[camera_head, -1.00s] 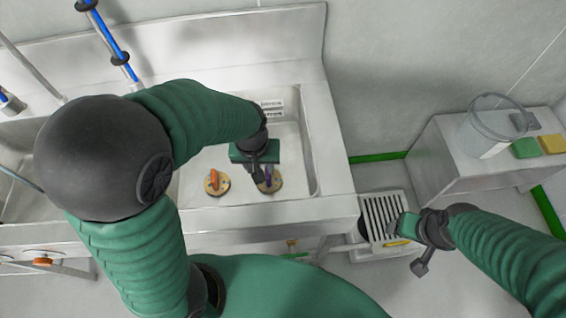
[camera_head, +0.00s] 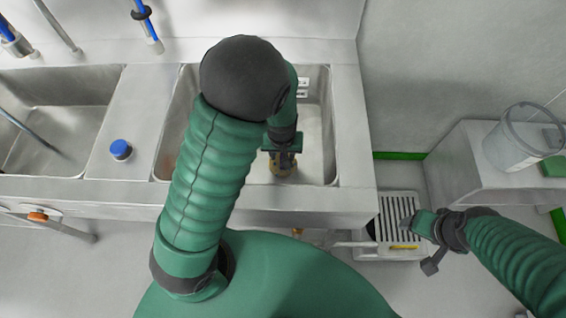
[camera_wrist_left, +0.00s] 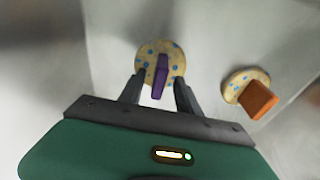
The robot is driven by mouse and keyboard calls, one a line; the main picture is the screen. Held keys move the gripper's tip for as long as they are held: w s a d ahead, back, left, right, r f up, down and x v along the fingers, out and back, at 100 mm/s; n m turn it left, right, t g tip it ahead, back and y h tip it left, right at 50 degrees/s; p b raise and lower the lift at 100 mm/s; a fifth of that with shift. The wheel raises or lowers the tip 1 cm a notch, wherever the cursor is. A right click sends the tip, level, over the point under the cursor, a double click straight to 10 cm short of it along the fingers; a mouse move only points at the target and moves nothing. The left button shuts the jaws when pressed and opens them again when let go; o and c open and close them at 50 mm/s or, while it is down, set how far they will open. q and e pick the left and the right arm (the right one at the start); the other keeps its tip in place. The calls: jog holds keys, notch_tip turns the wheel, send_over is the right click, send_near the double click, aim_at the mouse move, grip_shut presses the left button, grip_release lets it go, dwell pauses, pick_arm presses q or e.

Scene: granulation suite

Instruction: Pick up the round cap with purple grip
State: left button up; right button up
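The round cap with the purple grip (camera_wrist_left: 160,48) lies in the sink basin. In the left wrist view it is a speckled cream disc with an upright purple bar across it. My left gripper (camera_wrist_left: 160,92) is open, with one finger on each side of the purple grip and gaps visible. In the head view this gripper (camera_head: 283,158) is over the cap (camera_head: 284,169), mostly covering it. A similar cap with an orange grip (camera_wrist_left: 257,97) lies to the right in the wrist view; my left arm hides it in the head view. My right gripper (camera_head: 424,243) is away from the sink, its fingers unclear.
The sink's front rim (camera_head: 250,193) and right wall border the basin. A blue knob (camera_head: 121,150) stands on the divider beside a second basin (camera_head: 60,120) at the left. A clear bucket (camera_head: 520,138) stands on a bench at the right. A grate (camera_head: 400,215) is on the floor.

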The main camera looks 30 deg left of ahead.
pick_arm(q)
jog(key=shift+w+a+f, duration=0.2)
jog(key=shift+f, duration=0.2)
jog(key=shift+s+d+r, duration=0.1)
jog(key=shift+d+r, duration=0.1)
jog(key=shift+d, duration=0.25)
grip_shut()
jog(key=shift+a, duration=0.1)
jog(key=shift+a, duration=0.15)
jog(key=shift+f, duration=0.1)
